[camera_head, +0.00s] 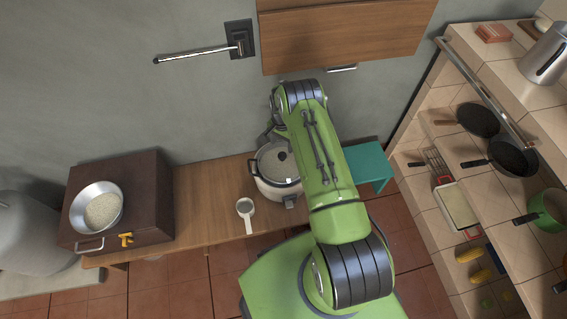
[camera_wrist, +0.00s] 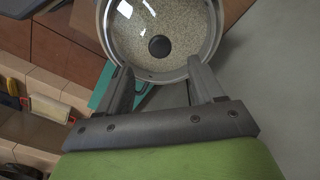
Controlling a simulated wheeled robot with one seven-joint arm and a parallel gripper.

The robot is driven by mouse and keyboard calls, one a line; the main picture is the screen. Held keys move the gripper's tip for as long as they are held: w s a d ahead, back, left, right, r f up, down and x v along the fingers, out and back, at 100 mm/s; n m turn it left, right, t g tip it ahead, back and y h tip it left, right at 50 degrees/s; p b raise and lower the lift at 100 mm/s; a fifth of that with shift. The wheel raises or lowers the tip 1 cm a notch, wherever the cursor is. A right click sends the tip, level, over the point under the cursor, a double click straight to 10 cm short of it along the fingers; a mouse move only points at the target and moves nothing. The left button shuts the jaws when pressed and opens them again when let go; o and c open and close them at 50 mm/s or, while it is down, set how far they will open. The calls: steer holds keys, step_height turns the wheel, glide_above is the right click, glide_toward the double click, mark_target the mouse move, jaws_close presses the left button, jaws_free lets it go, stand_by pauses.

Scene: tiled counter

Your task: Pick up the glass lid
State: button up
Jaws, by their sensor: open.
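The glass lid (camera_head: 270,165) sits on a white rice cooker (camera_head: 290,190) on the wooden counter. In the wrist view the round, clear glass lid (camera_wrist: 185,25) has a metal rim and a dark round knob (camera_wrist: 159,46). Pale grains show through the glass. My gripper (camera_wrist: 160,74) is open and empty, its two fingers apart near the lid's lower edge in the picture. The knob lies beyond the fingertips, roughly in line with the gap between them. Whether the fingers touch the lid I cannot tell. In the head view my arm hides most of the gripper and part of the cooker.
A white measuring cup (camera_head: 246,209) lies left of the cooker. A metal bowl of pale grains (camera_head: 101,210) sits on a dark brown box (camera_head: 150,195). A teal stool (camera_head: 368,164) stands to the right. A wooden cabinet (camera_head: 340,35) hangs above. Tiled shelves with pans are at right.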

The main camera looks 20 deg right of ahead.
mark_target(283, 154)
step_height(283, 154, down, 8)
steer(key=b, duration=0.2)
steer(key=shift+r+b, duration=0.25)
steer(key=shift+b, duration=0.1)
steer(key=shift+r, duration=0.15)
jaws_close()
